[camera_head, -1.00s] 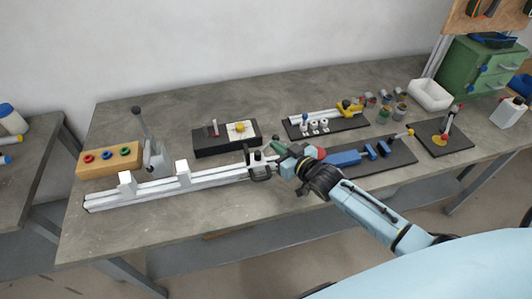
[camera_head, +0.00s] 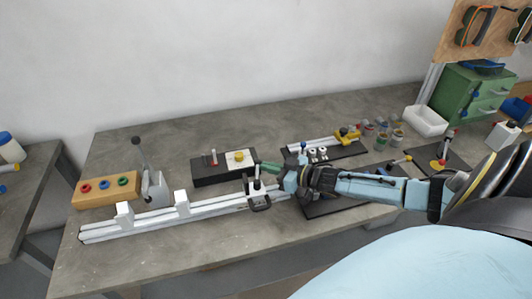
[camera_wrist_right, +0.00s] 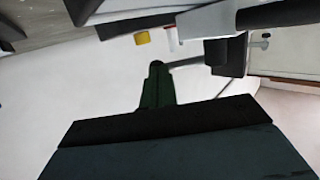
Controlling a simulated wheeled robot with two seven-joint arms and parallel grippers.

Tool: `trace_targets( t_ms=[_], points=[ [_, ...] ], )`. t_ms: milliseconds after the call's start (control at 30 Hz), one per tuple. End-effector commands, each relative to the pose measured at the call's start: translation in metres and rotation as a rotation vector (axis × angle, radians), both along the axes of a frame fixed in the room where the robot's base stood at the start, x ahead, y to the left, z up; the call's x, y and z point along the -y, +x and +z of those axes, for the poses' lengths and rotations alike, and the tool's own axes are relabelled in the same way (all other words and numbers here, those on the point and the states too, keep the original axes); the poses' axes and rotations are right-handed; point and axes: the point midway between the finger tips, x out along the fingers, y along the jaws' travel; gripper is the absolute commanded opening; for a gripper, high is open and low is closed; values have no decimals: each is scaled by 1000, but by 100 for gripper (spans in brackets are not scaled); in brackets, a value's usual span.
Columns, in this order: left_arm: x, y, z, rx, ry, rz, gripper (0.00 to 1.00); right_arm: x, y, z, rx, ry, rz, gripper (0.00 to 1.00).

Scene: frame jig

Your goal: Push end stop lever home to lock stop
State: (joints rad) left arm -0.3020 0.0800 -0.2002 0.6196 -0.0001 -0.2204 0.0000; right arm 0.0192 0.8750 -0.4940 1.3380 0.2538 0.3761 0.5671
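The end stop (camera_head: 259,202) is a dark clamp around the right part of the long pale rail (camera_head: 215,206). Its lever (camera_head: 257,184) stands roughly upright, pale with a dark top. My right gripper (camera_head: 266,167) is just right of and behind the lever top, its green fingers together and pointing left. In the right wrist view the green fingers (camera_wrist_right: 157,88) look like one closed wedge with nothing between them. A grey rod beside a dark block runs close to their tip; I cannot tell whether they touch. My left gripper is not in view.
Two white blocks (camera_head: 182,203) stand on the rail. A grey toggle lever (camera_head: 154,187) and a wooden block with coloured rings (camera_head: 107,188) are at the left. A black board with a yellow knob (camera_head: 239,157) lies behind the end stop. The front left table is clear.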

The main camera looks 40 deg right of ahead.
Motion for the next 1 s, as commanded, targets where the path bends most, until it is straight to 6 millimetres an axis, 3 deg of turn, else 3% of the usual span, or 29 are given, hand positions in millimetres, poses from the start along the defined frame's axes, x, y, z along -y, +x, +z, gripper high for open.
trace_targets(
  t_ms=[400, 1000],
  points=[
    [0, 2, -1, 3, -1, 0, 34, -6, 15, 1, 3, 1, -1, 0],
    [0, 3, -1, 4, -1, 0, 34, -7, 19, 2, 4, 0, -3, 0]
  ],
)
